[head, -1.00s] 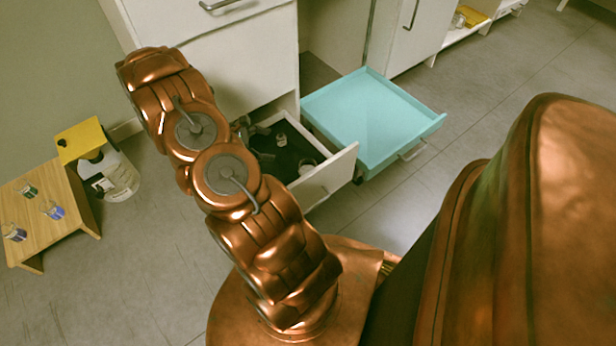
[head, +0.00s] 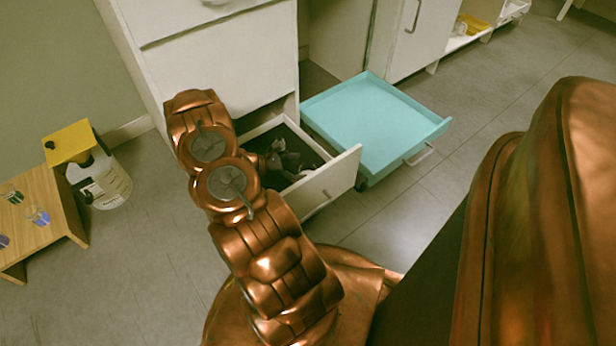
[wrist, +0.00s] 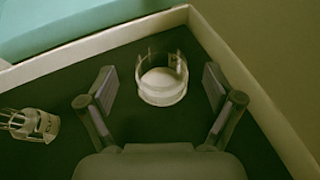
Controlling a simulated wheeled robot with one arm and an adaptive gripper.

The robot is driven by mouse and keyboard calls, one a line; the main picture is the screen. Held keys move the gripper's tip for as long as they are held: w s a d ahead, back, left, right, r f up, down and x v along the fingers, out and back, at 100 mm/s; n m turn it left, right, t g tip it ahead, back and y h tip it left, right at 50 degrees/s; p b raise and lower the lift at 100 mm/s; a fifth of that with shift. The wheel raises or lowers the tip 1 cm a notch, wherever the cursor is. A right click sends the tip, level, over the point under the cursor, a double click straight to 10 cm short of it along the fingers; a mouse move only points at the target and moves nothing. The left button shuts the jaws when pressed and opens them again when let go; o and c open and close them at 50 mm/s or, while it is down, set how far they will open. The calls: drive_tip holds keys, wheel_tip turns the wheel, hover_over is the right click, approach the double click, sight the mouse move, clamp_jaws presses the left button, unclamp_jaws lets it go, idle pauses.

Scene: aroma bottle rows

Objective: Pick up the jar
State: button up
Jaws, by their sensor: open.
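A clear round jar (wrist: 163,82) with a white bottom stands on the dark floor of an open white drawer (head: 330,184). In the wrist view it lies between the spread fingers of my gripper (wrist: 159,88), near the drawer's corner, with a gap on each side. My gripper is open and empty. In the head view the gripper (head: 286,160) is down in the drawer, dark and small, and the jar cannot be made out there. A second clear glass piece (wrist: 32,125) lies at the left in the wrist view.
The white drawer walls (wrist: 225,62) rise close beyond and right of the jar. A turquoise drawer (head: 365,120) stands open beside it. A wooden stand (head: 42,215) with small bottles and a white container (head: 105,185) are at the left. Grey floor is clear between.

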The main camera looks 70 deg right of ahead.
sight(315, 169)
drive_tip(key=shift+b+x, duration=0.7)
drive_tip(key=shift+x, duration=1.15)
drive_tip(key=shift+a+f, duration=0.1)
drive_tip(key=shift+c, duration=0.2)
drive_tip(key=shift+f, duration=0.1)
drive_tip(key=c, duration=1.3)
